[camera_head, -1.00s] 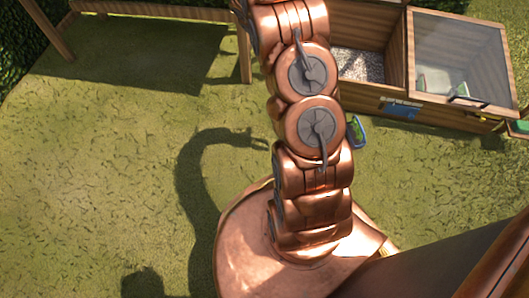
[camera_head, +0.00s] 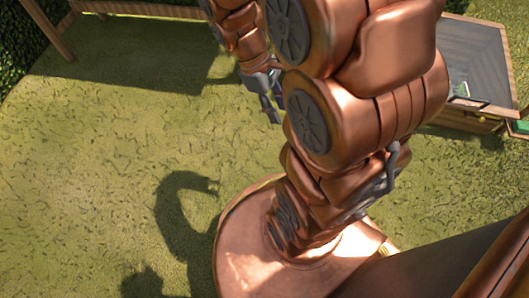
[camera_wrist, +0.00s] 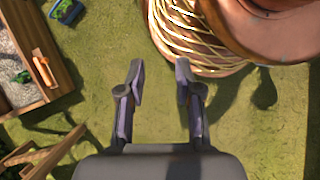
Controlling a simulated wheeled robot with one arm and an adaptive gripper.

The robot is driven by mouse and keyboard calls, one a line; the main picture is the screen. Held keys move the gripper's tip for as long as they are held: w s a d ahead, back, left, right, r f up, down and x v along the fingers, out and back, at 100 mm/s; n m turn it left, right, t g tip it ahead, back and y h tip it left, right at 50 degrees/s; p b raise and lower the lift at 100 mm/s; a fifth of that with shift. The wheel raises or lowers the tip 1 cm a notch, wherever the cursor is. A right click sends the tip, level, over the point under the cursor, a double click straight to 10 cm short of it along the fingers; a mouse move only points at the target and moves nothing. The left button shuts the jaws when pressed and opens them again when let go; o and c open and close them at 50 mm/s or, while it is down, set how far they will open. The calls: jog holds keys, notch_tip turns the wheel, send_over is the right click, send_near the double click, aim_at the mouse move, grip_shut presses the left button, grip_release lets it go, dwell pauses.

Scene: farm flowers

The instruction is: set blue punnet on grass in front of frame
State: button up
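The blue punnet (camera_wrist: 66,10), with something green in it, sits on the grass near the top left of the wrist view, a short gap from the wooden frame. It is hidden behind my arm in the head view. My gripper (camera_wrist: 160,78) is open and empty over bare grass, away from the punnet. It also shows in the head view (camera_head: 271,108).
Wooden slats (camera_wrist: 50,150) show at the lower left of the wrist view. Open grass (camera_head: 100,150) fills the left of the head view.

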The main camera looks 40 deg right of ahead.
jog(key=s+a+r+m+t+y, duration=0.1)
jog(key=s+a+m, duration=0.3)
jog(key=s+a, duration=0.5)
jog(key=shift+s+a+r+m+y, duration=0.2)
jog(key=shift+a+r+m+y, duration=0.2)
jog(key=shift+a+r+y, duration=0.4)
jog(key=shift+f+h, duration=0.1)
jog(key=shift+h, duration=0.2)
